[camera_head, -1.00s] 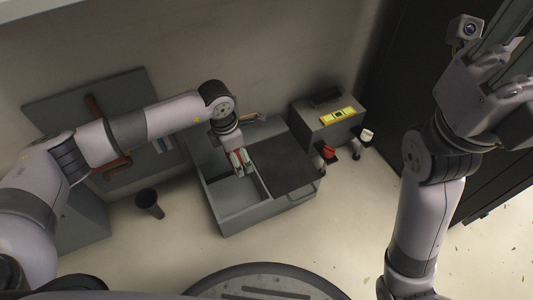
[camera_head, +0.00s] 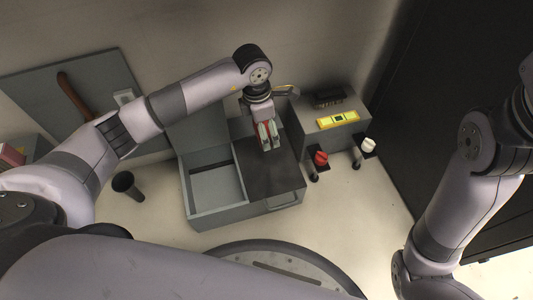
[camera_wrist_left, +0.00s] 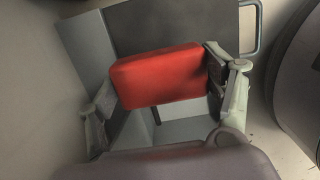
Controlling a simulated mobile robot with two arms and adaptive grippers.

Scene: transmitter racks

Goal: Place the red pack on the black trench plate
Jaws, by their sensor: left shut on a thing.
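My left gripper (camera_head: 269,148) is shut on the red pack, which fills the space between its two fingers in the left wrist view (camera_wrist_left: 160,77). In the head view the fingers hide most of the pack. The black trench plate (camera_head: 283,175) is the dark flat cover on the right part of the grey trench box; it also shows at the top of the left wrist view (camera_wrist_left: 180,22). In the head view the gripper hangs over the plate's far part, pointing down. I cannot tell whether the pack touches the plate. My right gripper is out of view.
The grey box has an open compartment (camera_head: 217,190) left of the plate. To the right stand a grey cabinet with a yellow device (camera_head: 338,119), a red knob (camera_head: 320,158) and a white knob (camera_head: 368,145). A dark cup (camera_head: 127,185) stands on the floor at left.

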